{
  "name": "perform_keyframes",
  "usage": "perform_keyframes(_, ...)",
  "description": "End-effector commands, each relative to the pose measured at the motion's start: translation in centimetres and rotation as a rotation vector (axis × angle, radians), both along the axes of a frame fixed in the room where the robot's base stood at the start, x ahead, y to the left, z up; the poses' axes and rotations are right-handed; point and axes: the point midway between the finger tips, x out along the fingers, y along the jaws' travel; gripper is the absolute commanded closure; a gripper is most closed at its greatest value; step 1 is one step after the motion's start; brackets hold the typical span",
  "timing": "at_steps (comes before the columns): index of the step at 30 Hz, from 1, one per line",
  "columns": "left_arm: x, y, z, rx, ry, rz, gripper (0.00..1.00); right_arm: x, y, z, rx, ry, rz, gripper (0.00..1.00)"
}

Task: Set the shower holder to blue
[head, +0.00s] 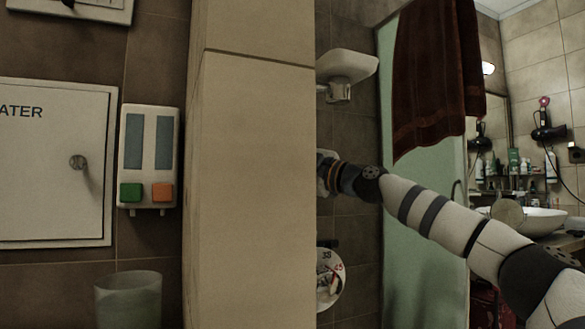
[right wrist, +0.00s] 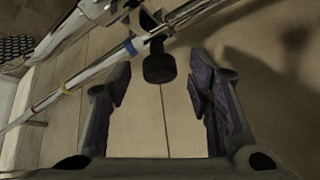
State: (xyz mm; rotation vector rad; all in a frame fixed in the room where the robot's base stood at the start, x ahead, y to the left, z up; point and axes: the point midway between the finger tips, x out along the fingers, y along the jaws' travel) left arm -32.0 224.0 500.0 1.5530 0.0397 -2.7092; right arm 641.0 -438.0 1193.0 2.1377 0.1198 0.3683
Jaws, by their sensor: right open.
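The shower holder, with a dark round knob (right wrist: 159,68), sits on the rail just up and right of the blue band. My right gripper (right wrist: 157,90) is open, its purple-padded fingers on either side below the knob; I cannot tell whether they touch it. In the head view my right arm reaches in from the right, and its gripper is mostly hidden behind the tiled pillar. My left gripper is not in view.
The tiled pillar (head: 255,190) blocks the head view of the rail. A white soap-dish-like fixture (head: 347,68) is above my right arm. A dark red towel (head: 436,80) hangs over the greenish glass panel (head: 425,240). A sink (head: 535,219) stands at the right.

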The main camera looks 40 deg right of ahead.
Motion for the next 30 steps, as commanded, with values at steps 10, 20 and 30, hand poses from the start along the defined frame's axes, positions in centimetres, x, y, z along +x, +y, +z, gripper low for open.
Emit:
perform_keyframes(10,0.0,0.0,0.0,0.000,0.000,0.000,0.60,-7.8,-1.8,-2.0,0.003,0.002,0.005,0.53)
perform_keyframes(20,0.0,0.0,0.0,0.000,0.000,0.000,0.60,-8.8,-2.1,-2.1,0.001,0.002,0.001,0.53)
perform_keyframes(30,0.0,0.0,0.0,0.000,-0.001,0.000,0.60,-8.8,-2.1,-2.1,0.002,0.002,0.000,0.53)
